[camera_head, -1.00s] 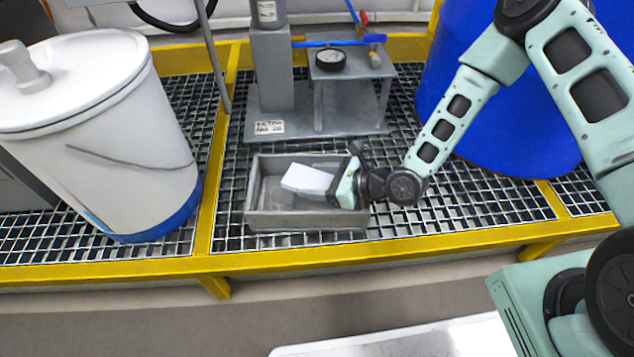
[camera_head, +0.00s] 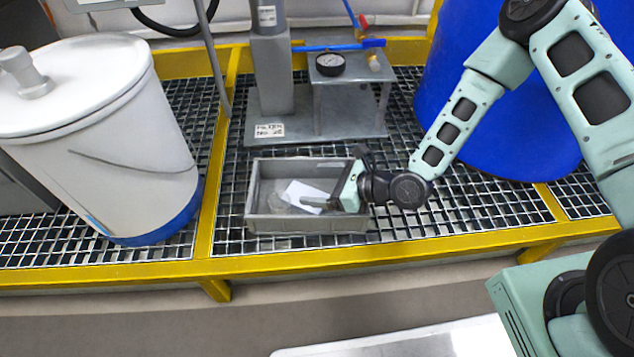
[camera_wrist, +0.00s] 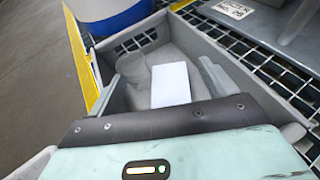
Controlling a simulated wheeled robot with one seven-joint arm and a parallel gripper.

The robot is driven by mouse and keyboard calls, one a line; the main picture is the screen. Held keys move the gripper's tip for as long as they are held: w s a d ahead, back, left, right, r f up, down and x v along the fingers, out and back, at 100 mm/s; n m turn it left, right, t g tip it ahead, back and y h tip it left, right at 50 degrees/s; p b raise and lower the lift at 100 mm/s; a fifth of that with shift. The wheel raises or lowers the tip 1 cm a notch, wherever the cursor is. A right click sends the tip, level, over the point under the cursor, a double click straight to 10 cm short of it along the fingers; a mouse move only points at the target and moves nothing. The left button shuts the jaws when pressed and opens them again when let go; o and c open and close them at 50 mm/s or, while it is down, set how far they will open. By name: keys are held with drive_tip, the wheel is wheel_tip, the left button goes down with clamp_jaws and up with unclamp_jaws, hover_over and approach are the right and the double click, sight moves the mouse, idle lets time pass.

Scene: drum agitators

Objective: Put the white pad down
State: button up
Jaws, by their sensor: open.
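The white pad (camera_head: 303,195) lies in the grey bin (camera_head: 305,226), and it looks flat on the bin floor. In the wrist view the pad (camera_wrist: 170,85) sits between the two fingers, with a gap on each side. My gripper (camera_head: 322,200) is open and reaches into the bin over its right end; in the wrist view it (camera_wrist: 163,73) spans the pad without touching it. The pad's near edge is close to the gripper's body in the wrist view.
A white drum with a blue base (camera_head: 110,130) stands left of the bin. A metal stand with a gauge (camera_head: 330,64) is behind it, and a blue drum (camera_head: 500,110) is at the right. The bin sits on a grating with a yellow front rail (camera_head: 370,255).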

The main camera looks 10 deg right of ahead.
drive_tip(key=s+d+r+n+g+h+p, duration=0.25)
drive_tip(key=s+d+r+n+p, duration=0.25)
drive_tip(key=d+n, duration=0.3)
drive_tip(key=s+r+n+g+h, duration=0.2)
drive_tip(key=s+r+n+h, duration=0.2)
drive_tip(key=s+r+n, duration=0.5)
drive_tip(key=s+r+n+g+h, duration=0.2)
drive_tip(key=s+r+n+h, duration=0.2)
drive_tip(key=s+r+n, duration=0.5)
wheel_tip(320, 180, up, 7)
drive_tip(key=a+n, duration=0.1)
drive_tip(key=n, duration=0.4)
drive_tip(key=shift+f+h, duration=0.15)
drive_tip(key=shift+h, duration=0.2)
